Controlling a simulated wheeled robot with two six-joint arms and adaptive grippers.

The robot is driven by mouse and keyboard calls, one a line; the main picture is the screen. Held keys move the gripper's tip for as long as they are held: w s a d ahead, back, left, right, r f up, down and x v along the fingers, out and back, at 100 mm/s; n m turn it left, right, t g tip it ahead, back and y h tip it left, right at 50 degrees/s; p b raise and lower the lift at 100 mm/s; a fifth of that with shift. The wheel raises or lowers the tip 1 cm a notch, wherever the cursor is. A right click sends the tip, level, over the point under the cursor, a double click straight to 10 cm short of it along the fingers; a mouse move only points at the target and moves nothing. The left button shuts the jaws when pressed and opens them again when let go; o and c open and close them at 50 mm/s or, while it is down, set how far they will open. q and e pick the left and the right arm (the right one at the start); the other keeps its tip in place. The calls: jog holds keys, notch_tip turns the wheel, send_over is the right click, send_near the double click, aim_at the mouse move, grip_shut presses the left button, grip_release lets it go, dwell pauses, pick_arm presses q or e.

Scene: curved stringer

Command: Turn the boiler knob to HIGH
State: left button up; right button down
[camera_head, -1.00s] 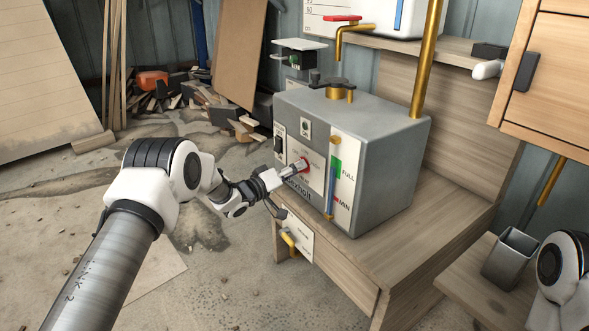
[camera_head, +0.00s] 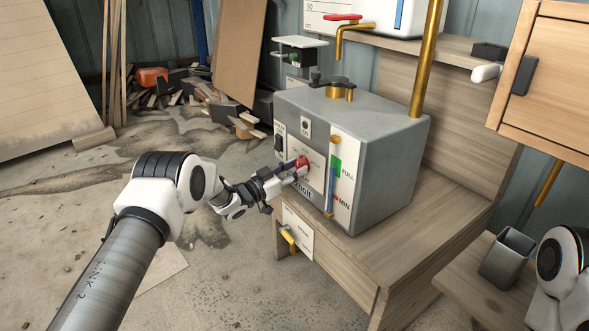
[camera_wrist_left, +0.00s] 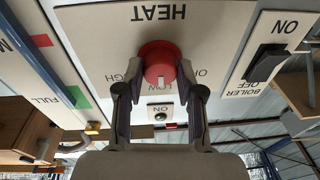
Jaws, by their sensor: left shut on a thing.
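The grey boiler (camera_head: 385,165) stands on a wooden bench. Its red knob (camera_head: 303,162) is on the white front panel. In the left wrist view, which is upside down, the red knob (camera_wrist_left: 158,58) sits between my left gripper's (camera_wrist_left: 160,72) two fingers, one on each side of it. The knob's pale mark points toward the LOW label (camera_wrist_left: 160,87); the HIGH label (camera_wrist_left: 124,77) is partly covered by a finger. My left gripper (camera_head: 298,170) is shut on the knob. My right gripper is out of view; only part of the right arm shows.
A boiler on/off switch (camera_wrist_left: 268,60) and a gauge with FULL and MIN marks (camera_head: 333,175) flank the knob. A yellow valve handle (camera_head: 289,236) is below on the bench front. A metal cup (camera_head: 507,258) stands at right. The floor at left is open.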

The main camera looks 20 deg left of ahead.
pick_arm(q)
jog(key=m, duration=0.3)
jog(key=m+h, duration=0.1)
jog(key=m, duration=0.3)
jog(key=shift+w+g, duration=0.1)
jog(key=shift+g, duration=0.3)
jog(key=m, duration=0.6)
jog(key=shift+a+g+h, duration=0.1)
jog(key=shift+g+h, duration=0.3)
jog(key=shift+m, duration=0.4)
jog(key=o, duration=1.1)
jog(key=shift+o, duration=0.2)
jog(key=v, duration=1.2)
